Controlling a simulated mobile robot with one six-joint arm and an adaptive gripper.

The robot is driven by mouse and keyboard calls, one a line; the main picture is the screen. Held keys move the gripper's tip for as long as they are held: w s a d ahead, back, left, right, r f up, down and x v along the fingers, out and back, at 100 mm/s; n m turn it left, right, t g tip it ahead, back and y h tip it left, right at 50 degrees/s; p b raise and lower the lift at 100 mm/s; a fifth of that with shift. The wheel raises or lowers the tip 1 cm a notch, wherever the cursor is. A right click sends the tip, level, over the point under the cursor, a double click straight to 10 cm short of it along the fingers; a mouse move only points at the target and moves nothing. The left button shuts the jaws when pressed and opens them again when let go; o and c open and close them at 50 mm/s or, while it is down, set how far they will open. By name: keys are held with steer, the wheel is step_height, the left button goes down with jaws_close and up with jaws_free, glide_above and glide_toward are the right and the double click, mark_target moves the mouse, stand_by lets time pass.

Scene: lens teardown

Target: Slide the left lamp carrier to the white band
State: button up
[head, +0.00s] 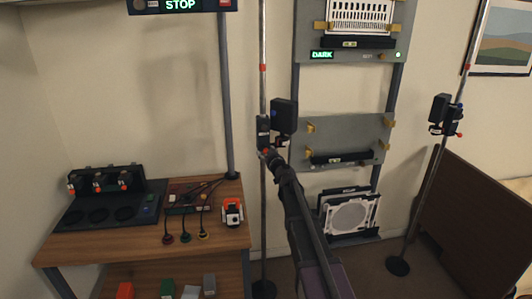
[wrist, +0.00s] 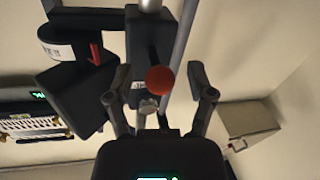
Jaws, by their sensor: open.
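The left lamp carrier (head: 263,131) is a dark block on the left upright pole (head: 262,200), with a black lamp head (head: 284,115) on its right side. In the wrist view the carrier (wrist: 143,40) has a red ball knob (wrist: 160,80), and the lamp head (wrist: 75,95) is at the left. My gripper (head: 266,154) is at the carrier's lower end. In the wrist view my gripper (wrist: 160,93) is open, with one finger on each side of the knob and gaps showing. A red band (head: 263,67) is on the pole above the carrier. I cannot make out a white band.
A second lamp carrier (head: 438,115) is on the right pole. A grey rack (head: 345,130) with yellow clips stands between the poles. A wooden bench (head: 110,245) with small parts is at the left. A brown panel (head: 475,225) leans at the right.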

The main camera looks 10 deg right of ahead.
steer(key=s+d, duration=0.2)
steer(key=s, duration=0.9)
steer(key=shift+s+d, duration=0.15)
steer(key=shift+s, duration=0.25)
steer(key=s+a+f+n+g+y+p, duration=0.1)
steer(key=s+a+f+g+y, duration=0.1)
steer(key=s+a+f+g, duration=0.4)
steer(key=s+a+f+n+g+y, duration=0.1)
steer(key=s+a+f+g+y, duration=0.2)
steer(key=s, duration=0.5)
steer(key=s+d+f+m+g+h, duration=0.3)
steer(key=s+g+h, duration=0.1)
steer(key=s, duration=0.4)
steer(key=s+d+f+m+g+h+p, duration=0.1)
steer(key=s+d+f+m+g+h, duration=0.2)
steer(key=s, duration=0.6)
steer(key=shift+d+f+g+h, duration=0.15)
steer(key=shift+f+g+h, duration=0.4)
steer(key=shift+g+h, duration=0.2)
stand_by(0.5)
